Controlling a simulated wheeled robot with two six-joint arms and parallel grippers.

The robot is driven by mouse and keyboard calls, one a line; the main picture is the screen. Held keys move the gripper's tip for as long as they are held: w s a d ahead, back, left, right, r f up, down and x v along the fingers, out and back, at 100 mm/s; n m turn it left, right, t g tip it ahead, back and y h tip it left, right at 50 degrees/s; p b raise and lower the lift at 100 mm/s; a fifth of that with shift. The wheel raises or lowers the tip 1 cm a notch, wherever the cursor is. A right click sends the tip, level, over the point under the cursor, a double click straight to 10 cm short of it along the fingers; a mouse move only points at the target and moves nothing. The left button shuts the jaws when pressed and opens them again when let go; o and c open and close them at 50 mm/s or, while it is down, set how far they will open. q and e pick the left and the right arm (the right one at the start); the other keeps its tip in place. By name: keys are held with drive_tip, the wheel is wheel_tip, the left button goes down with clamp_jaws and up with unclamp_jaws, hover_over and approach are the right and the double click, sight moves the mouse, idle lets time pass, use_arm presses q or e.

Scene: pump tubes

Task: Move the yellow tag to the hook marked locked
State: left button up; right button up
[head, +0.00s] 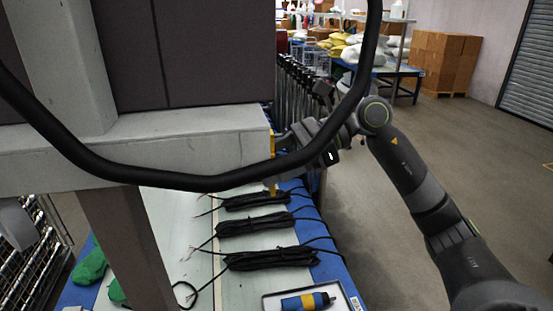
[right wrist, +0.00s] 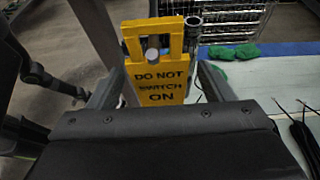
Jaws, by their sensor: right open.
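The yellow tag (right wrist: 160,78) reads "DO NOT SWITCH ON" and hangs upright, with a round peg end (right wrist: 152,52) showing in its top opening. In the head view only a thin yellow strip of it (head: 273,145) shows at the end of the grey beam. My right gripper (right wrist: 160,75) is open, with one finger on each side of the tag; I cannot tell whether they touch it. In the head view my right gripper (head: 284,140) is at the beam's end. No marking reading locked is legible. My left gripper is not in view.
A grey beam (head: 190,140) and a thick black tube (head: 200,183) cross above the bench. Several black cable bundles (head: 268,258) and a tray with a blue tool (head: 305,302) lie below. A metal tube (right wrist: 192,32) stands beside the tag. Floor at right is free.

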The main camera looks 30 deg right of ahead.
drive_tip(key=shift+d, duration=0.1)
drive_tip(key=b+v, duration=0.6)
drive_tip(key=v, duration=1.1)
drive_tip(key=shift+s+d, duration=0.1)
drive_tip(key=shift+s, duration=0.05)
